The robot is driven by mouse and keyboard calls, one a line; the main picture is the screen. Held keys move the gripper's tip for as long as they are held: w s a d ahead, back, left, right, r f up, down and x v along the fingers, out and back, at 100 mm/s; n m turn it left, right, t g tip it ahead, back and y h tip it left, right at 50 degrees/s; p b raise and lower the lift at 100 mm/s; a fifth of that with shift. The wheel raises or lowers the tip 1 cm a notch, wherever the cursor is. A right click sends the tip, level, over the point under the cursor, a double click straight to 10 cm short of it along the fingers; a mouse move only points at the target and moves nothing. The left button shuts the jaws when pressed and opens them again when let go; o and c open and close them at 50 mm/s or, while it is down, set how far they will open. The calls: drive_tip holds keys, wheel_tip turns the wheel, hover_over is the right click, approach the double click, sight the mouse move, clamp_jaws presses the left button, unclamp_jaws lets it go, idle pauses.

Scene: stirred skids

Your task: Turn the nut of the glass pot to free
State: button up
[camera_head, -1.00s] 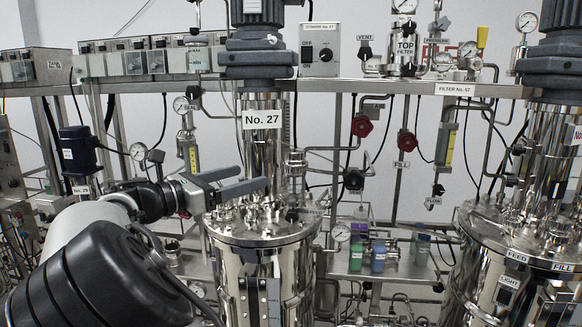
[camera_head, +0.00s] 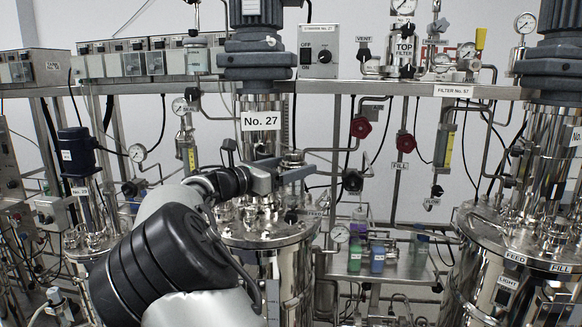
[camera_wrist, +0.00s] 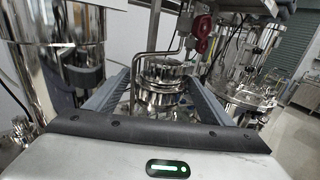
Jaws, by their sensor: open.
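My gripper (camera_head: 294,166) is open in front of the No. 27 steel column, above the lid of the No. 27 vessel (camera_head: 262,232). In the wrist view its two grey fingers (camera_wrist: 165,66) stand on either side of a round, stacked steel fitting (camera_wrist: 162,74). This looks like the small capped fitting (camera_head: 293,157) beside the gripper in the head view. Whether it is the glass pot's nut I cannot tell, as no glass shows clearly there. A gap shows between the fingers and the fitting, and contact cannot be made out. My arm hides part of the lid.
The No. 27 column (camera_head: 260,122) rises close to the gripper. Red valve handles (camera_head: 360,127) and pipes hang from the rack at right. Small coloured bottles (camera_head: 377,257) stand on a lower shelf. Another steel vessel (camera_head: 490,245) stands at far right.

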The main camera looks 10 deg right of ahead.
drive_tip(key=c, duration=1)
drive_tip(key=shift+c, duration=0.2)
